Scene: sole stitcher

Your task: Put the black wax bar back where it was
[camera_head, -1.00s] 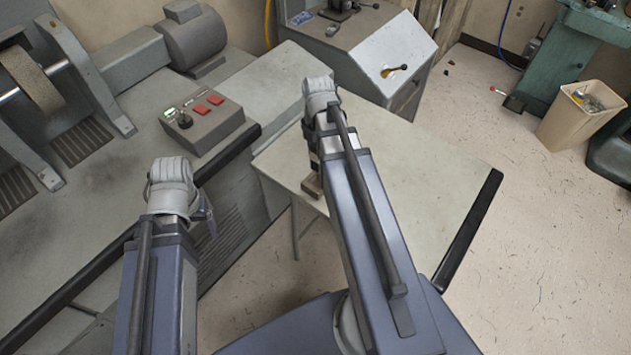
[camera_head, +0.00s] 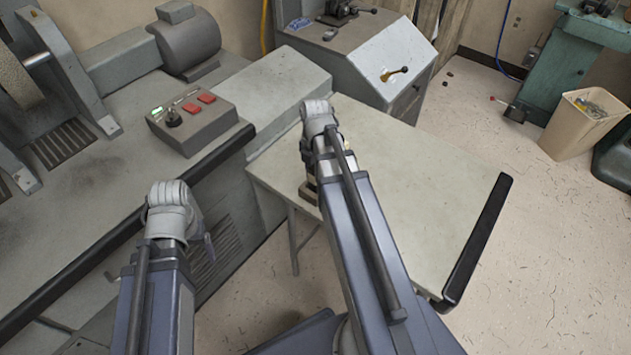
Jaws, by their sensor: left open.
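I cannot make out a black wax bar for certain. A small brown block (camera_head: 308,192) shows at the left edge of the light table (camera_head: 420,190), partly hidden by my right arm. My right gripper (camera_head: 311,172) is mostly hidden behind its own wrist, close above that block; its jaws cannot be read, nor whether it touches the block. My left gripper (camera_head: 209,247) is open, a small part of it showing beside its wrist, in front of the grey machine bench. Nothing shows in it.
A control box (camera_head: 192,120) with red buttons sits on the grey bench (camera_head: 110,190), beside a motor (camera_head: 186,42) and grinding machine. A grey cabinet (camera_head: 375,62) stands behind the light table. The table's right part is clear. A bin (camera_head: 583,125) stands on the floor.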

